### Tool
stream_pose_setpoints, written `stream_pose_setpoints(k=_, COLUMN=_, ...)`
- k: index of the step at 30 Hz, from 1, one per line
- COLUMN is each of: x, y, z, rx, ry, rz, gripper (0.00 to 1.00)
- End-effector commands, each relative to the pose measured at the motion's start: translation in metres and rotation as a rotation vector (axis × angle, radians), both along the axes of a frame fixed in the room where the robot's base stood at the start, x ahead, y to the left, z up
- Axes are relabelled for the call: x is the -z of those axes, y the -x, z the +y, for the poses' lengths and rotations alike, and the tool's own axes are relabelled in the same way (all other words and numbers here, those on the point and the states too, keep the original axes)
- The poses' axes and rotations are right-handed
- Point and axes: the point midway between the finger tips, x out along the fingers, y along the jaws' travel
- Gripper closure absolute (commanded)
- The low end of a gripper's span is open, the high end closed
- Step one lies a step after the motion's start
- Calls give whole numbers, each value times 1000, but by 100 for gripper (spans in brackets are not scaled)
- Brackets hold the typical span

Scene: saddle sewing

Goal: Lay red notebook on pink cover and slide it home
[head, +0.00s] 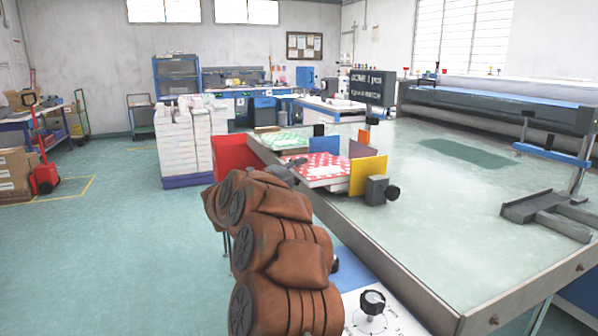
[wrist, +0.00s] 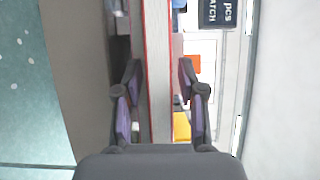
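The red notebook, red-and-white checked with a white patch (head: 324,170), lies flat at the left edge of the big table, beside upright coloured panels. A pale pink layer shows just under its near side; I cannot tell if this is the pink cover. In the wrist view the notebook's edge (wrist: 157,70) is a pale band with thin red borders. My gripper (wrist: 159,68) has one finger on each side of this band. A narrow gap seems to show at the right finger; firm contact is unclear. In the head view my brown arm partly hides the gripper.
A green checked item (head: 283,142) lies behind. A red bin (head: 228,158) stands left. The table's middle is clear.

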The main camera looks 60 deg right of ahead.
Motion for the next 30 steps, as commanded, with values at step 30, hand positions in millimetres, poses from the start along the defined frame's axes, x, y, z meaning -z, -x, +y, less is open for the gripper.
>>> stream_pose_setpoints(k=30, x=3, y=-5, z=7, rx=-1, ry=-1, rz=0, gripper=48)
